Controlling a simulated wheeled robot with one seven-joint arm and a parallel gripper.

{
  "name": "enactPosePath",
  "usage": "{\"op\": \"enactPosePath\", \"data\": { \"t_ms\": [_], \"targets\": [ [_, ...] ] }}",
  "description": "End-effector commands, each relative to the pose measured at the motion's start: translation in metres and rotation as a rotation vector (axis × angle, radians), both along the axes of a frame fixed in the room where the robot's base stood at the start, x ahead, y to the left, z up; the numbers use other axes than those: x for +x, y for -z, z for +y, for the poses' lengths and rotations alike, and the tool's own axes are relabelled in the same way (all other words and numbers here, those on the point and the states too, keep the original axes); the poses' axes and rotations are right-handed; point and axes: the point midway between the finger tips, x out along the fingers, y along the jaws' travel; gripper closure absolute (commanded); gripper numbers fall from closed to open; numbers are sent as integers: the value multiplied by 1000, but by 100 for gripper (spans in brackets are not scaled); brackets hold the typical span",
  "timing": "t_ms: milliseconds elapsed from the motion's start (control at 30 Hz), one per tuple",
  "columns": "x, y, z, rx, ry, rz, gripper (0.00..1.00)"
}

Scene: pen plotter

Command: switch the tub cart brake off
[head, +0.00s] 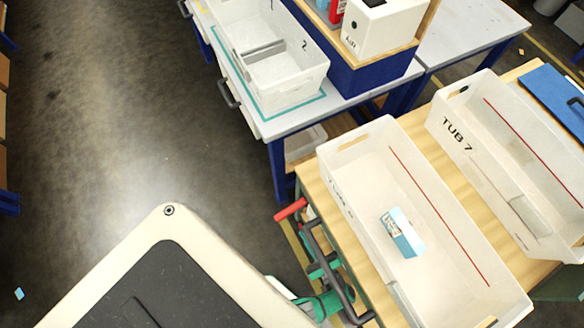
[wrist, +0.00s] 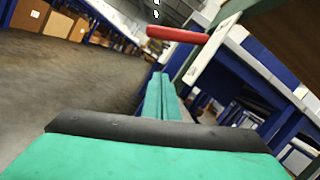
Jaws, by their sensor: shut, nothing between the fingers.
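The tub cart (head: 312,184) has a wooden top and stands at the right in the head view. A red lever (head: 290,210), which looks like its brake handle, sticks out from the cart's near left corner. It also shows in the wrist view (wrist: 178,35), lying roughly level beyond my fingertips. My green gripper (wrist: 161,95) is shut, its two fingers side by side with nothing between them. The fingers point toward the lever and look apart from it. In the head view, my gripper (head: 318,270) is beside the cart's end, partly hidden by the dark push handle (head: 328,262).
Two white tubs stand on the cart: the near tub (head: 355,143) holds a small blue and white box (head: 401,232), the other is marked TUB 7 (head: 457,134). A blue-legged table (head: 262,127) stands behind. Open floor (head: 110,130) lies to the left.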

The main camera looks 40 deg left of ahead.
Motion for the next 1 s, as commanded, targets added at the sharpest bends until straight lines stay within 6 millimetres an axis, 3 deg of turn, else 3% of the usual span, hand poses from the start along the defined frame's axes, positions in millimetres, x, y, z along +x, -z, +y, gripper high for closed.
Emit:
{"op": "enactPosePath", "data": {
  "t_ms": [467,1000],
  "targets": [
    [19,-17,71,0,-5,0,100],
    [6,-50,75,0,2,0,100]
  ]
}}
